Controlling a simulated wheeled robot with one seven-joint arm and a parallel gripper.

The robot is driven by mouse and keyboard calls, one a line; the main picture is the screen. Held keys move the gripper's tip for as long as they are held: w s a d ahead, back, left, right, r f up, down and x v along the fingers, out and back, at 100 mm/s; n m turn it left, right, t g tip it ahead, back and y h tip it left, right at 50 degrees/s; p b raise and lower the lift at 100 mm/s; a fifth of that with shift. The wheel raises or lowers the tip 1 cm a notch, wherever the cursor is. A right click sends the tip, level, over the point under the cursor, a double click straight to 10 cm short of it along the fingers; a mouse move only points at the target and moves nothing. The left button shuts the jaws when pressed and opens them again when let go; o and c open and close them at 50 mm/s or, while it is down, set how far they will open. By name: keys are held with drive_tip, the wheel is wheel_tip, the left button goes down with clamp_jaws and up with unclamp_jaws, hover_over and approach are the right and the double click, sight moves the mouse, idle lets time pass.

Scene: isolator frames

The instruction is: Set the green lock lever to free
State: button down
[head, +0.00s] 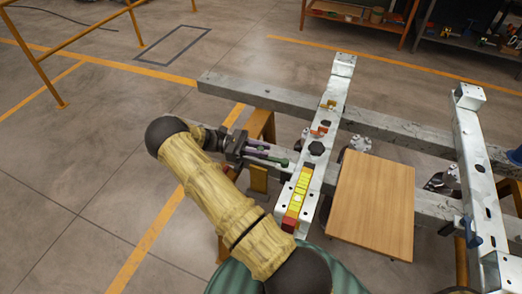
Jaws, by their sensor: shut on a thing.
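The green lock lever (284,162) shows only as a small green end beside the pale metal upright bracket. My gripper (268,155) reaches in from the left, with its fingers pointing right at the lever. Its jaws are shut on the lever, and the fingers hide most of it. I cannot make out the lever's exact angle or any position marks. The bracket (327,118) carries a yellow block (299,190) with a red end, a dark hexagonal knob (316,148) and small orange parts (319,130).
A wooden board (372,205) lies right of the bracket. Grey beams (385,130) cross the frame, and a second metal bracket (473,150) stands at the right. A yellow railing (90,30) is at the upper left. The floor on the left is clear.

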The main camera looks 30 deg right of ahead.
drive_tip(key=shift+w+d, duration=0.1)
drive_tip(key=shift+w, duration=0.05)
drive_tip(key=c, duration=1.3)
unclamp_jaws()
drive_tip(key=b+v, duration=0.2)
drive_tip(key=v, duration=1)
drive_tip(key=shift+b, duration=0.4)
